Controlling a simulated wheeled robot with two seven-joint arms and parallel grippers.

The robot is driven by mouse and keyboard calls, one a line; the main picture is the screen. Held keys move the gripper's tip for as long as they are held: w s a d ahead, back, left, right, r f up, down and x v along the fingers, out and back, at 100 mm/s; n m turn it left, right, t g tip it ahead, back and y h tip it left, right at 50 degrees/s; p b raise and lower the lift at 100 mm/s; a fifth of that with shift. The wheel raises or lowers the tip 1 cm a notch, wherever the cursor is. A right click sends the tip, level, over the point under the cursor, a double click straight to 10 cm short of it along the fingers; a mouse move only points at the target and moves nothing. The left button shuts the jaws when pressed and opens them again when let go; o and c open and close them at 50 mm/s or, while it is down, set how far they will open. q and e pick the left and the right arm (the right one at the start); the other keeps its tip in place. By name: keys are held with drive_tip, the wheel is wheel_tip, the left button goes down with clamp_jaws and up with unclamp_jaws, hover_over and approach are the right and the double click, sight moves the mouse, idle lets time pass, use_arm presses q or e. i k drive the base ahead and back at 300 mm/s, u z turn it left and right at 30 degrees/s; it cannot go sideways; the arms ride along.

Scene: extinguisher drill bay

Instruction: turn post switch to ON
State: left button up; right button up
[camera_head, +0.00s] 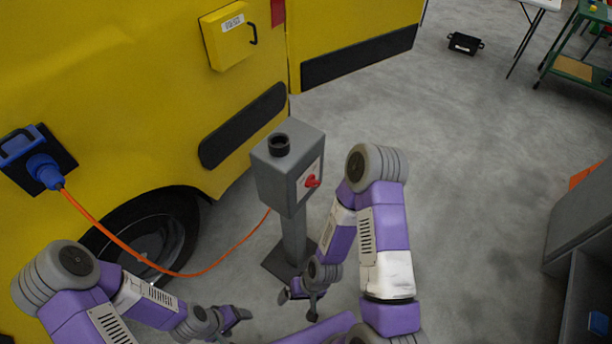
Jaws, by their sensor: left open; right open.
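The post (294,236) is grey and stands upright on the floor beside the yellow vehicle, with a grey box (276,176) on top. The red post switch (312,181) is on the box's right-hand face; its setting is too small to read. My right gripper (298,296) is low in front of the post's foot, below the switch and apart from it, open and empty. My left gripper (240,318) is further left and low over the floor, open and empty. Neither gripper touches the switch.
An orange cable (205,271) runs from a blue plug (45,170) on the yellow vehicle (120,80) towards the post. A grey cabinet (585,225) stands at the right. A black crate (465,43) lies far back. The floor right of the post is clear.

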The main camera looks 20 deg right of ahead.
sight(311, 182)
drive_tip(key=z, duration=0.3)
drive_tip(key=k, duration=0.2)
drive_tip(key=z, duration=1)
drive_tip(key=i, duration=0.5)
drive_tip(key=u, duration=0.05)
